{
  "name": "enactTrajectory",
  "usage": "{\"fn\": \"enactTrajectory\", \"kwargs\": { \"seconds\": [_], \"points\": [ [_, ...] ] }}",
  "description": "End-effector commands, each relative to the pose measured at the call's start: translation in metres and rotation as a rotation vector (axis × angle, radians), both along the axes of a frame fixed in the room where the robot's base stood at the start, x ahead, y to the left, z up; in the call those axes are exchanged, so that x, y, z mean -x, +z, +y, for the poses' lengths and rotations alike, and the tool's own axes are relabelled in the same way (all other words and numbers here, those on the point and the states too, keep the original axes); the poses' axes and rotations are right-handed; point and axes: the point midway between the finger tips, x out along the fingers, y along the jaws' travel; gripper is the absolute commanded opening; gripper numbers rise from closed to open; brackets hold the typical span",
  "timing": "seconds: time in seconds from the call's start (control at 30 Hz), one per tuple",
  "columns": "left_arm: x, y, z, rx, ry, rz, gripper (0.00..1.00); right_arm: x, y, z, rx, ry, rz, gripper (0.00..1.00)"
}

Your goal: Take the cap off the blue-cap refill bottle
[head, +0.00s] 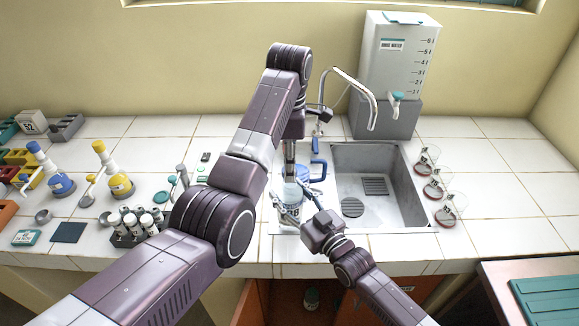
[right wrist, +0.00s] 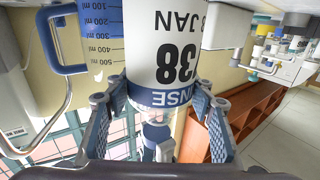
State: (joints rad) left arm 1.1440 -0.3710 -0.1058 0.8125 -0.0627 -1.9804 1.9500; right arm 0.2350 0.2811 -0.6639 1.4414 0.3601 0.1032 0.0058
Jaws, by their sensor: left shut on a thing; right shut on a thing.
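The refill bottle (head: 291,199) stands upright at the front left of the sink, partly hidden by my arms. In the right wrist view the bottle (right wrist: 165,45) appears upside down, with a white label reading 38 and a blue band. My right gripper (head: 294,206) is shut around the bottle's upper body, one finger on each side. My left gripper (head: 290,168) comes down from above and is shut at the bottle's top. The blue cap is mostly hidden there, so I cannot see whether it is still seated on the neck.
A clear measuring jug with a blue handle (head: 319,170) stands close behind the bottle. The sink (head: 395,200) and faucet (head: 372,110) are to the right. A tube rack (head: 128,238) and blue and yellow bottles (head: 117,180) are to the left.

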Motion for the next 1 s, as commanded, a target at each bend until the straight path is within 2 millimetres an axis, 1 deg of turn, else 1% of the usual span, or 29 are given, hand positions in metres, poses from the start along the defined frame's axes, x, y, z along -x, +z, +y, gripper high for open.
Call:
{"fn": "enactTrajectory", "kwargs": {
  "seconds": [0.03, 0.07, 0.23, 0.5, 0.63, 0.77, 1.0],
  "points": [
    [0.0, 0.0, 0.0, 0.0, 0.0, 0.0, 0.0, -0.001, 0.003, 0.0, -0.003, 0.0, -0.005, 0.0],
    [0.0, 0.0, 0.0, 0.0, 0.0, 0.0, 0.0, -0.001, 0.003, 0.0, -0.003, 0.0, -0.005, 0.51],
    [0.0, 0.0, 0.0, 0.0, 0.0, 0.0, 0.0, 0.0, 0.002, 0.0, -0.002, 0.0, -0.003, 0.69],
    [0.0, 0.0, 0.0, 0.0, 0.0, 0.0, 0.0, 0.0, 0.001, 0.0, -0.001, 0.0, -0.001, 0.7],
    [0.0, 0.0, 0.0, 0.0, 0.0, 0.0, 0.0, 0.006, 0.0, -0.004, 0.0, 0.0, 0.0, 0.7],
    [0.0, 0.0, 0.0, 0.0, 0.0, 0.0, 0.0, 0.023, -0.001, -0.015, 0.001, 0.0, 0.002, 0.7],
    [0.0, 0.0, 0.0, 0.0, 0.0, 0.0, 0.0, 0.066, -0.001, -0.044, 0.001, 0.0, 0.0, 0.7]
  ]
}}
